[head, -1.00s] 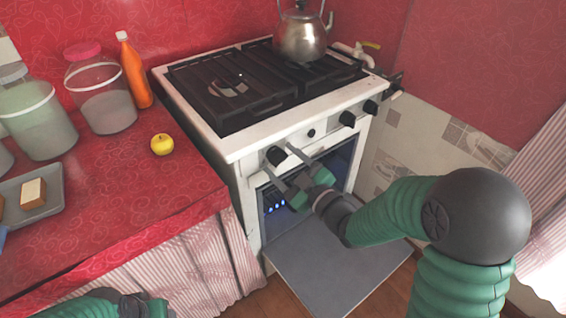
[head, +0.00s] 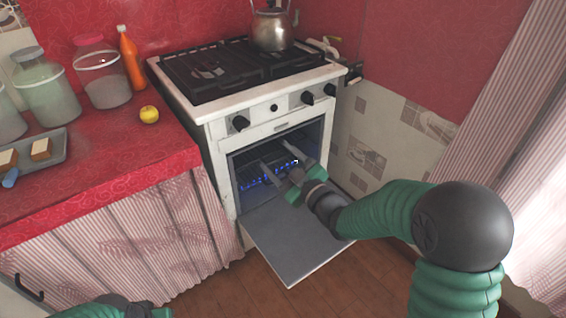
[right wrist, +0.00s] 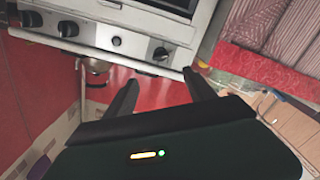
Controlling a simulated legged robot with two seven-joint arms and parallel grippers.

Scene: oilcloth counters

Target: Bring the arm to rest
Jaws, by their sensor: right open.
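My right gripper (head: 283,157) is open and empty in the head view, its two fingers apart in front of the open oven (head: 262,178). Whether the fingertips reach inside the opening I cannot tell. The right arm (head: 385,212) comes in from the right, bent at a dark round joint. In the right wrist view the two fingers (right wrist: 160,78) are spread with nothing between them, and the stove's knob panel (right wrist: 115,40) lies beyond them. A green and black part of my left arm (head: 122,306) shows at the bottom edge; no left fingers show.
The oven door (head: 295,245) hangs open below my right gripper. A kettle (head: 270,28) stands on the stove top (head: 215,70). The red counter (head: 150,160) at left holds jars, an orange bottle (head: 131,60), a yellow apple (head: 149,114) and a tray (head: 55,150).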

